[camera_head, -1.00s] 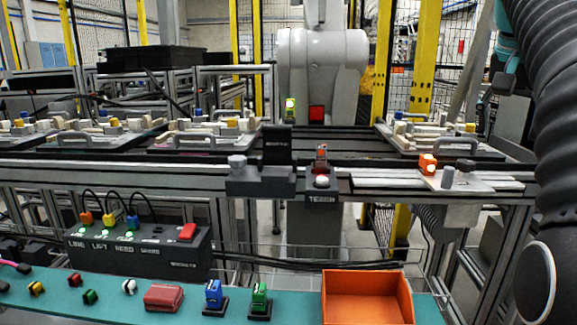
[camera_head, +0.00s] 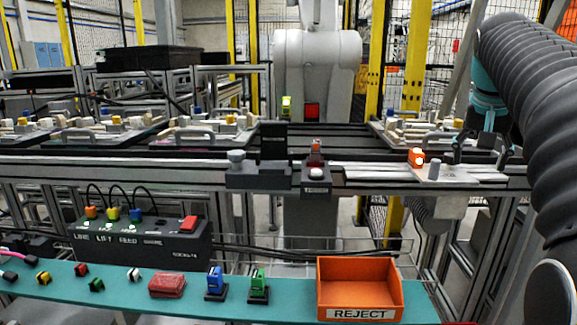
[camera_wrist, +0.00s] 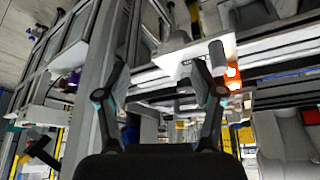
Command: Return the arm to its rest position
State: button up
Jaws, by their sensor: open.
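My gripper (camera_head: 481,152) is at the right of the head view, at the end of my arm, with its dark fingers in front of the right-hand pallet fixture. In the wrist view my gripper (camera_wrist: 160,82) has its two fingers spread wide apart with nothing between them. A small white plate (camera_head: 445,172) with a grey post and a lit orange block (camera_head: 416,158) is just left of and below the fingers. The orange light also shows in the wrist view (camera_wrist: 232,72), beyond the right finger.
A rail (camera_head: 200,172) crosses the scene, with several pallet fixtures (camera_head: 200,133) behind it. A black box (camera_head: 140,240) with plugged cables stands below at left. On the teal shelf (camera_head: 130,297) are small connectors, a red block (camera_head: 167,285) and an orange REJECT bin (camera_head: 360,290).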

jog(key=s+a+f+n+y, duration=0.1)
jog(key=s+a+f+n, duration=0.2)
jog(key=s+a+f, duration=0.7)
jog(key=s+a+f+n+t+y, duration=0.1)
jog(key=s+a+f+n+y, duration=0.1)
jog(key=s+a+f, duration=0.8)
jog(key=shift+s+a+f+n, duration=0.35)
jog(key=shift+s+f+n, duration=0.6)
jog(key=shift+f, duration=1.9)
jog(key=shift+s+m, duration=0.25)
